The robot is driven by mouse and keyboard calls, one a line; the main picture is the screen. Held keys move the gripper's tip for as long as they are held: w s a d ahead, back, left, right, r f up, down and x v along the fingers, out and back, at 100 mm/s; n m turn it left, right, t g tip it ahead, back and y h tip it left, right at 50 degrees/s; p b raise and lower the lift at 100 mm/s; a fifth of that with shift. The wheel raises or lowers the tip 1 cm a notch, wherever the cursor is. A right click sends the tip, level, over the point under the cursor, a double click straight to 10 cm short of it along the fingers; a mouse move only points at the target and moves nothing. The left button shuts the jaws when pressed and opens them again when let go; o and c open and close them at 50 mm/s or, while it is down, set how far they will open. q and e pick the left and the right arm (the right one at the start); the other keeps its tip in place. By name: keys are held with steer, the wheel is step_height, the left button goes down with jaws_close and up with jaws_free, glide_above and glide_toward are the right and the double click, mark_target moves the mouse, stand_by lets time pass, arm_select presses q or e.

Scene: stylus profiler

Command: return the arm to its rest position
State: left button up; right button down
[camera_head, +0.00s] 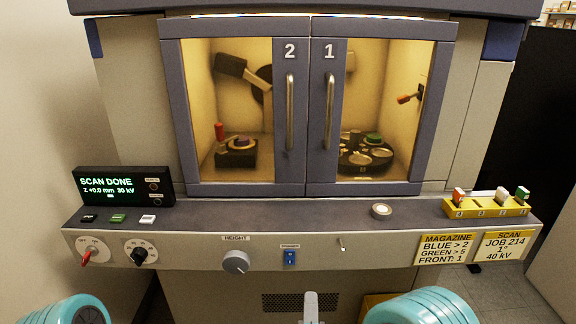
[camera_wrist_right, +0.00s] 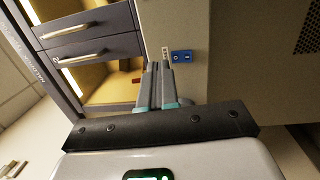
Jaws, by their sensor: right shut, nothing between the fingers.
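My right gripper (camera_head: 311,300) shows at the bottom middle of the head view, in front of and below the console ledge. In the right wrist view its two fingers (camera_wrist_right: 160,66) lie together, shut and empty, with the blue power switch (camera_wrist_right: 181,56) just beyond them to the right. My right arm's teal part (camera_head: 425,307) is at the bottom right of the head view. My left arm's teal part (camera_head: 72,310) is at the bottom left; its gripper is out of view.
Door 2 (camera_head: 236,188) and door 1 (camera_head: 380,188) are shut. A height knob (camera_head: 236,262) sticks out in front.

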steer(key=d+f+m+g+h+p, duration=0.1)
steer(key=d+m+g+h+p, duration=0.2)
steer(key=d, duration=0.7)
steer(key=s+d+f+m+g+y+p, duration=0.25)
steer(key=d+f+g+p, duration=0.2)
steer(key=f, duration=0.35)
steer(key=s+a+f+m+g+y, duration=0.3)
steer(key=s+m, duration=0.4)
steer(key=s, duration=0.3)
steer(key=s+a+f+m+g+y+p, duration=0.1)
steer(key=s+a+f+m+g+y, duration=0.2)
steer(key=s+g, duration=0.5)
step_height(320, 180, down, 2)
steer(key=s+a+m, duration=0.1)
steer(key=s+m, duration=0.1)
steer(key=m, duration=0.1)
steer(key=shift+a+f+m, duration=0.15)
steer(key=shift+m, duration=0.2)
